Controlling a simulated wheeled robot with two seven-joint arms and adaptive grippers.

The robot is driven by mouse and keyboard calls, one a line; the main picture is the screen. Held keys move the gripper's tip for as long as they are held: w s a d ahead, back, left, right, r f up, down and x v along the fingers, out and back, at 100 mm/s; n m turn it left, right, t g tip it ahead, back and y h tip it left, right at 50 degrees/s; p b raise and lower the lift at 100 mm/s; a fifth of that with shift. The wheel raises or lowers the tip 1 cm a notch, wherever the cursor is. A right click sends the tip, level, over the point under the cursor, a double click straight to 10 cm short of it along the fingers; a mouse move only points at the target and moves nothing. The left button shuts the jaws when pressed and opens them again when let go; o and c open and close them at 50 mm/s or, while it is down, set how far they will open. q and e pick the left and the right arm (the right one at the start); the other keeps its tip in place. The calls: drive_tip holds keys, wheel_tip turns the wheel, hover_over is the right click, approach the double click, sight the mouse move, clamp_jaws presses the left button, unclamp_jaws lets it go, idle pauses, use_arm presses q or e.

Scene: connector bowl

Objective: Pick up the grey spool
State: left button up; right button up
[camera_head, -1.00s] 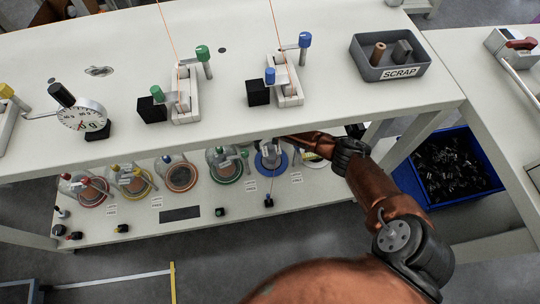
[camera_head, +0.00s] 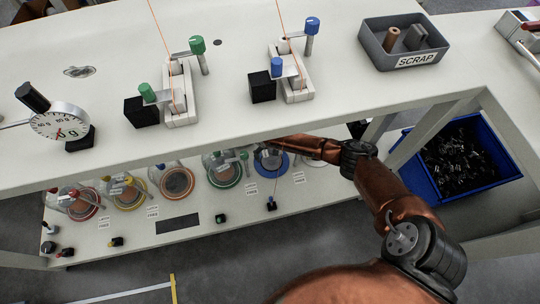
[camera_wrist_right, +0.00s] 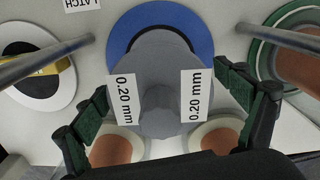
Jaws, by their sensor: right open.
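The grey spool (camera_wrist_right: 158,58) fills the middle of the right wrist view, with two white 0.20 mm labels on it and a blue disc (camera_wrist_right: 190,22) behind it. In the head view the blue disc (camera_head: 284,170) shows on the lower shelf, with the spool partly hidden by a clear cover or my arm. My right gripper (camera_wrist_right: 168,100) is open, with one dark green padded finger on each side of the spool. Whether the pads touch it is not clear; gaps show in this view. My left gripper is not in view.
My right arm reaches beneath the tabletop's front edge (camera_head: 330,125). Other spools, including a green-ringed one (camera_head: 238,180), stand along the lower shelf. Metal rods (camera_wrist_right: 45,62) cross near the gripper's sides. A scrap tray (camera_head: 385,62) and a blue bin (camera_head: 485,190) are at the right.

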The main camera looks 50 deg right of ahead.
drive_tip(key=shift+r, duration=0.1)
drive_tip(key=shift+c, duration=0.2)
drive_tip(key=c, duration=1.6)
